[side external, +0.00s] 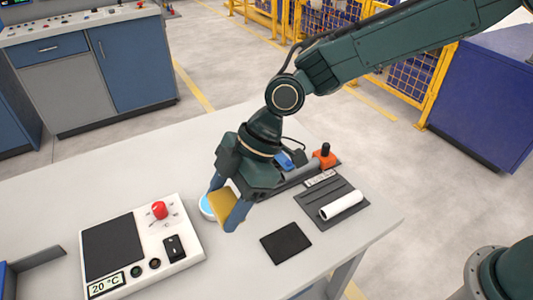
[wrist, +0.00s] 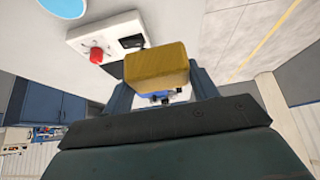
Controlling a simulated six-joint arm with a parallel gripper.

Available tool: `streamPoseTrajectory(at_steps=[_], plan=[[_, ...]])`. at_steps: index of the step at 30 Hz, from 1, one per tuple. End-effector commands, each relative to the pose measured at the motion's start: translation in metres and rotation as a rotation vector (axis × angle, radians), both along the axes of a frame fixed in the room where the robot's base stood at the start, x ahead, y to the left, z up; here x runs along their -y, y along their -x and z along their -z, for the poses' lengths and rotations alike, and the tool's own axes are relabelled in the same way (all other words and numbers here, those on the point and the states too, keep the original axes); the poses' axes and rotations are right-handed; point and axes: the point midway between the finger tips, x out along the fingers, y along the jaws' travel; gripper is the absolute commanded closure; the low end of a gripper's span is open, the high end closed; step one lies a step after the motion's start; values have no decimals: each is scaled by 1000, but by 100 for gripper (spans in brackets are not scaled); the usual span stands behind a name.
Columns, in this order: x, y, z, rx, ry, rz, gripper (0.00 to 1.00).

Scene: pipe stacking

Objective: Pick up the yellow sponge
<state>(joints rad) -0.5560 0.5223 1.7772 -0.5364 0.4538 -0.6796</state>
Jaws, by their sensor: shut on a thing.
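The yellow sponge (side external: 222,204) is a small block held between the two blue fingers of my gripper (side external: 229,206). In the wrist view the sponge (wrist: 157,66) sits between the fingertips of my gripper (wrist: 160,85), and my gripper is shut on it. In the side view the sponge appears to be above the table, over or in front of a round light-blue disc (side external: 207,207); the exact gap cannot be told.
On the white table (side external: 150,165) stands a control box (side external: 140,250) with a red knob, at the left. At the right are a black pad (side external: 286,243), a dark tray (side external: 318,208) with a white pipe (side external: 342,204), and an orange-based fixture (side external: 325,160).

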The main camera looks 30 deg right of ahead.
Motion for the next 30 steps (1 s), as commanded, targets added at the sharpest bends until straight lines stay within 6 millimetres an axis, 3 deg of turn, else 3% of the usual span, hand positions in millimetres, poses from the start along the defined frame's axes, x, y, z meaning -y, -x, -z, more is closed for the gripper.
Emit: streamPoseTrajectory(at_steps=[8,23,24,27,30], plan=[[0,-1,-20,2,-1,1,63],[0,0,-21,1,0,1,63],[0,0,-21,1,0,1,44],[0,0,-21,1,0,1,60],[0,-1,-21,1,0,1,60]])
